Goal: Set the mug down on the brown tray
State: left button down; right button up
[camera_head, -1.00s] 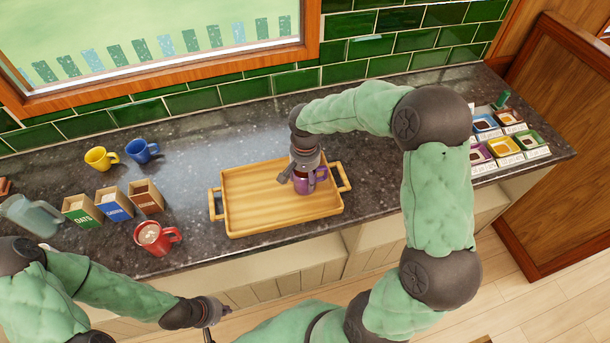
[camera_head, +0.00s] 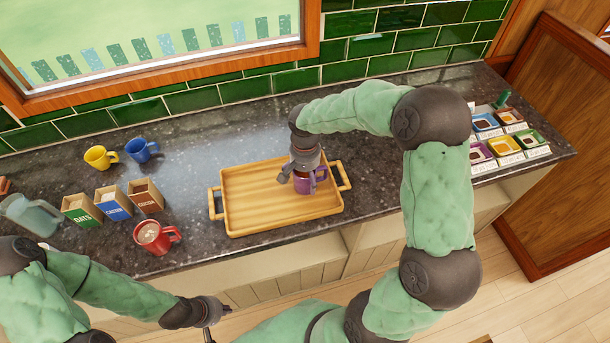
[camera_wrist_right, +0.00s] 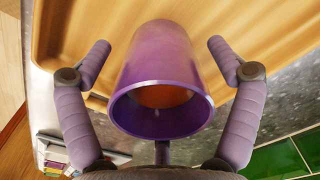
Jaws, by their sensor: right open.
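A purple mug (camera_head: 304,185) stands upright on the right part of the brown wooden tray (camera_head: 250,208). In the right wrist view the mug (camera_wrist_right: 162,75) is between the spread fingers, with gaps on both sides, and something orange-brown shows inside it. The tray (camera_wrist_right: 270,25) lies beneath it. My right gripper (camera_head: 302,178) is open around the mug, and its fingers (camera_wrist_right: 158,52) do not touch it in the wrist view. The mug's handle shows to its right in the head view. My left gripper (camera_head: 212,325) is low at the counter's front, empty, its fingers small and partly out of frame.
A red mug (camera_head: 150,236) with a drink stands left of the tray. Yellow (camera_head: 97,158) and blue (camera_head: 140,150) mugs, several boxes (camera_head: 114,202) and a jug (camera_head: 30,216) are further left. Small coloured boxes (camera_head: 505,146) sit at the right end. Tray's left half is clear.

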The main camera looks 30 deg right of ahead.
notch_tip(320, 180, up, 12)
dwell(0.6)
grip_shut()
dwell(0.4)
dwell(0.3)
dwell(0.9)
